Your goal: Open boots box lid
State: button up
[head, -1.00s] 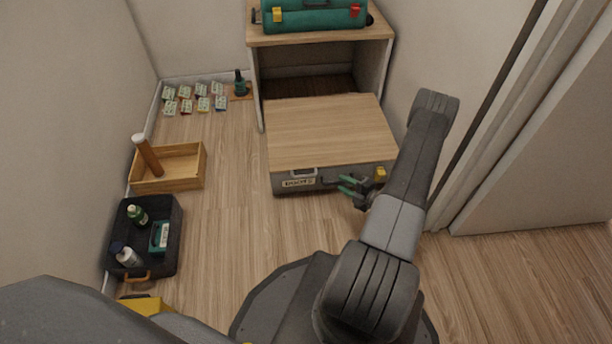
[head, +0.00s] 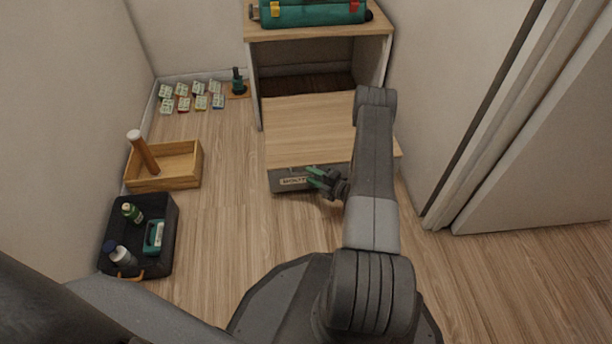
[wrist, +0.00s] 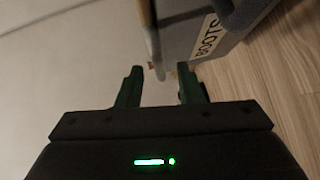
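The boots box is a grey case with a wood-coloured lid (head: 300,125), which lies flat and closed in front of the low cabinet. Its front face carries a pale BOOTS label (head: 294,181), which also shows in the wrist view (wrist: 206,36). My gripper (head: 314,177) is at the box's front, just right of the label, and partly hides that face. In the wrist view my gripper (wrist: 158,86) has its two green fingers apart with nothing clearly between them. The lid's tan edge (wrist: 147,25) runs just beyond the fingertips; contact cannot be told.
A wooden cabinet (head: 320,35) behind the box bears a green toolbox (head: 312,12). On the left are a wooden tray (head: 180,165) and a black case (head: 168,205) with bottles. Small cards (head: 183,104) lie at the back left. A wall stands close on the right.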

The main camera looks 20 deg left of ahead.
aim_at(306, 173)
jog(key=shift+b+x, duration=0.35)
jog(key=shift+x, duration=1.25)
grip_shut()
